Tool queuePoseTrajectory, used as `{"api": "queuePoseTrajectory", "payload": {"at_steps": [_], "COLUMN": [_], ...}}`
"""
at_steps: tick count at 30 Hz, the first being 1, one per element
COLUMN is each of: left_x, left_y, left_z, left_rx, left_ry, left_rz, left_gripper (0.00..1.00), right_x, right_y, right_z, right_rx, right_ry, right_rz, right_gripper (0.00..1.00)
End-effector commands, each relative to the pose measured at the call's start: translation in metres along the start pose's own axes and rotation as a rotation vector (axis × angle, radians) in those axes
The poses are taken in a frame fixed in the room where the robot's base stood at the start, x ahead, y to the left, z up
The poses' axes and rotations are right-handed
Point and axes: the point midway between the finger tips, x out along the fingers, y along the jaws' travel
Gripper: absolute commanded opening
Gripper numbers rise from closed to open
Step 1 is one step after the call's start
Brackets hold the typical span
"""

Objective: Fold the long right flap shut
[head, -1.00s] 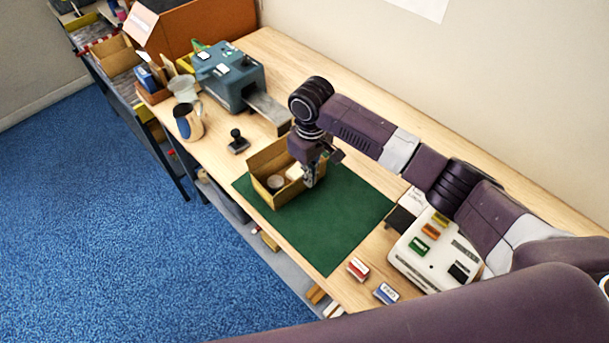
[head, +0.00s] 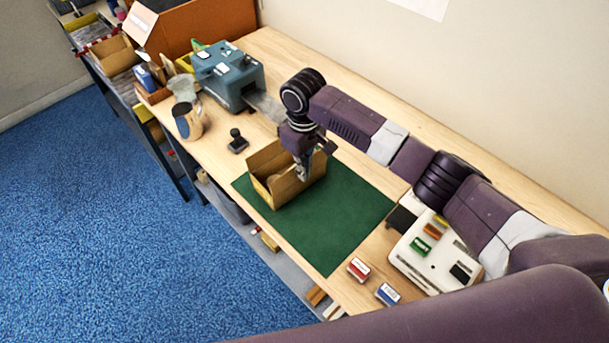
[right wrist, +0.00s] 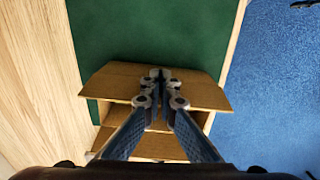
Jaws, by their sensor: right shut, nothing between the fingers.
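The small open carton (head: 262,188) stands on the green mat (head: 335,225). Its long right flap (head: 312,180) stands up from the right wall and partly hides the inside. In the right wrist view this flap (right wrist: 110,88) is a wide brown panel across the carton, with part of the opening showing below it. My right gripper (head: 303,177) is shut and empty at the flap. Its fingertips also show over the middle of the flap in the right wrist view (right wrist: 160,74); contact is hard to tell. My left gripper is out of view.
A teal machine (head: 228,75), a mug (head: 188,122) and a black stamp (head: 237,141) are beyond the carton. A white device (head: 435,250) and two small boxes, red (head: 358,269) and blue (head: 387,293), are nearer. The mat's near part is clear.

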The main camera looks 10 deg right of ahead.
Motion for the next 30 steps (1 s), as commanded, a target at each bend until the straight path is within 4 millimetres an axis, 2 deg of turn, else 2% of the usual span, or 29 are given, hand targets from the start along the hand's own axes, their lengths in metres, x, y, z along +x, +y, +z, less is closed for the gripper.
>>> {"api": "queuePoseTrajectory", "payload": {"at_steps": [7, 21, 30], "left_x": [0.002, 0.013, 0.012], "left_y": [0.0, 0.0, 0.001], "left_z": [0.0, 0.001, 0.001], "left_rx": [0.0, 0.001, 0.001], "left_ry": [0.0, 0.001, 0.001], "left_rz": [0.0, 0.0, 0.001], "left_gripper": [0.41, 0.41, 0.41], "right_x": [0.0, 0.0, 0.0], "right_y": [0.0, 0.001, 0.002], "right_z": [-0.002, -0.023, -0.024], "right_rx": [0.0, 0.0, 0.0], "right_ry": [0.001, 0.001, 0.0], "right_rz": [0.0, 0.0, 0.0], "right_gripper": [0.0, 0.0, 0.0]}}
